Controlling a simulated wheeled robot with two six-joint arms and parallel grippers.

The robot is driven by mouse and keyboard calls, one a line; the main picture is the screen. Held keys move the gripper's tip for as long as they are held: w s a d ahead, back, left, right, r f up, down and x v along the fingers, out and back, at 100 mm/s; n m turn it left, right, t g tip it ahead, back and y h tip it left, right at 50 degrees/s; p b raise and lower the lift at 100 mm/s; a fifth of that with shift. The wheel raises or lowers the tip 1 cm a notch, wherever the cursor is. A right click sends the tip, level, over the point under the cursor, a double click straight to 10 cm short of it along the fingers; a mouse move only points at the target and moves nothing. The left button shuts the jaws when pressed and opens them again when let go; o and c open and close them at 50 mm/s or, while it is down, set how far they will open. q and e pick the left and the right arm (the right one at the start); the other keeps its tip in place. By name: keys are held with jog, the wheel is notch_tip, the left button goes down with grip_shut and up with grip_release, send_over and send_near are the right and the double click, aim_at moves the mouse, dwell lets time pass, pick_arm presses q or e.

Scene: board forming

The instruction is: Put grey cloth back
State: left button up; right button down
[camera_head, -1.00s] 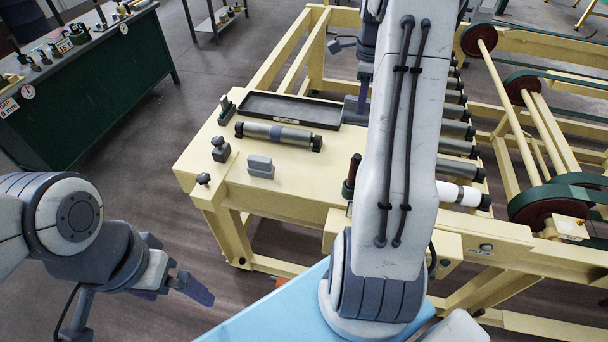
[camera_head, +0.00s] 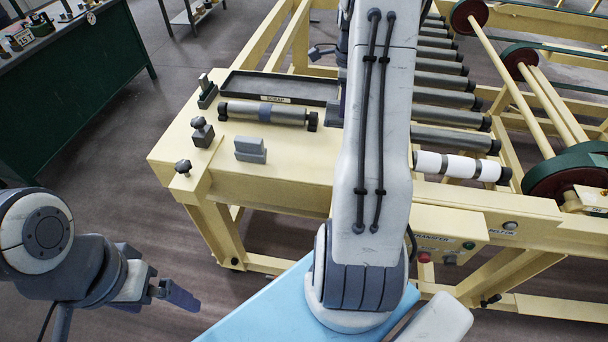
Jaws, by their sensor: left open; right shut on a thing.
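My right arm crosses the middle of the view and hides most of its gripper. A sliver of the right gripper (camera_head: 342,104) shows at the arm's left edge, beside the right end of the dark tray (camera_head: 233,83) on the cream table (camera_head: 215,170). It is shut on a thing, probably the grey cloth. A small grey patch shows by the gripper, but I cannot make out the cloth's shape. My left gripper (camera_head: 172,293) is open and empty at the lower left, over the floor, away from the table.
A grey roller (camera_head: 265,114) lies in front of the tray. A grey block (camera_head: 250,150) and dark knobs (camera_head: 202,131) are at the table's left. Conveyor rollers (camera_head: 445,98) and a white roll (camera_head: 446,164) are at the right. A green bench (camera_head: 90,85) stands at the left.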

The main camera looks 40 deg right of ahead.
jog(key=shift+a+f, duration=0.15)
jog(key=shift+f, duration=0.5)
jog(key=a+f+p, duration=0.1)
jog(key=a+f, duration=0.1)
jog(key=a, duration=0.1)
jog(key=w+a+f+p, duration=0.1)
jog(key=a+f, duration=0.1)
jog(key=a, duration=0.2)
jog(key=w+a+f+p, duration=0.1)
jog(key=a+f, duration=0.1)
jog(key=a, duration=0.2)
jog(key=shift+a+f+p, duration=0.1)
jog(key=shift+f+p, duration=0.2)
jog(key=shift+p, duration=0.05)
notch_tip(320, 180, down, 4)
jog(key=shift+r+p, duration=0.1)
jog(key=shift+p, duration=0.7)
pick_arm(q)
notch_tip(320, 180, up, 4)
jog(key=shift+d+r, duration=0.1)
jog(key=shift+r, duration=0.15)
pick_arm(e)
jog(key=shift+f, duration=0.2)
jog(key=c, duration=0.6)
grip_release()
jog(key=shift+f, duration=0.1)
